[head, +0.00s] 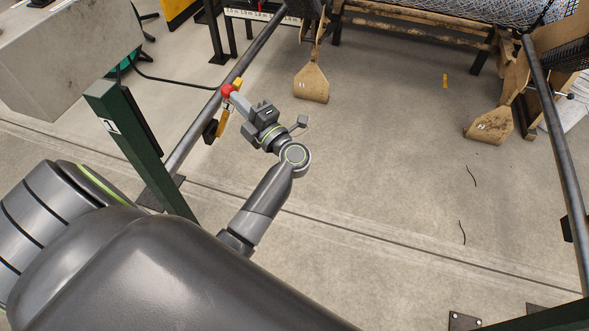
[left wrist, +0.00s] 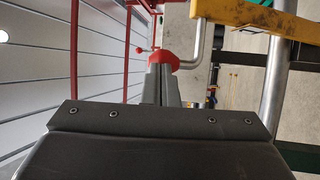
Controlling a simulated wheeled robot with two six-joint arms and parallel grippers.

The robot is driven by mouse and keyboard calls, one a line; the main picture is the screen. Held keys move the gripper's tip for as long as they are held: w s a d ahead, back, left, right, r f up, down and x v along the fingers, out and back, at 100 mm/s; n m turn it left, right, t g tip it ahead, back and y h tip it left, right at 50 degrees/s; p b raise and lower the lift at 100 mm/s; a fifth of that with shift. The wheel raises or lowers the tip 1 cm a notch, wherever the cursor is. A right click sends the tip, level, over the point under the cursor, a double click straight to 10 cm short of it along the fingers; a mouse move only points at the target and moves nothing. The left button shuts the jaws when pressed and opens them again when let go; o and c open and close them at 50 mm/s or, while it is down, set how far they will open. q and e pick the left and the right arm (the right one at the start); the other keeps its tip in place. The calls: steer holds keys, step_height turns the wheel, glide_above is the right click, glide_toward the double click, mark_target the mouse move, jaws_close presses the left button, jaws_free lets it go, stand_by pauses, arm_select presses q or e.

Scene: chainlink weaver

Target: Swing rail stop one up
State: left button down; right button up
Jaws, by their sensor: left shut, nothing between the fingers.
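A yellow rail stop (head: 222,123) sits at the left steel rail (head: 196,138), with a black block at its lower end. A red knob (head: 227,90) shows by its upper part. In the left wrist view, a yellow bar (left wrist: 245,14) crosses the top right, and a red piece (left wrist: 163,60) with a bent grey rod lies just beyond my fingers. My left gripper (head: 236,97) is shut and empty, its tips close against the red knob; I cannot tell if they touch. My fingers partly cover the red piece in the wrist view. My right gripper is out of view.
A green post (head: 140,150) with a number plate stands left of the rail. A grey concrete block (head: 70,50) is at upper left. A second rail (head: 556,140) runs down the right. Wooden feet (head: 311,84) and a mesh roll (head: 480,10) are at the back. The floor between is mostly clear.

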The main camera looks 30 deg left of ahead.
arm_select(q)
steer(key=s+a+r+n+h+p, duration=0.1)
steer(key=a+r+p, duration=0.1)
steer(key=a+p, duration=0.3)
steer(key=s+a+r+g+h+p, duration=0.1)
steer(key=a+r+h+p, duration=0.1)
steer(key=a+p, duration=0.4)
steer(key=shift+s+a+r+n+p, duration=0.3)
steer(key=shift+s+a+r+n, duration=0.05)
steer(key=shift+s+n, duration=0.05)
steer(key=shift+r, duration=0.1)
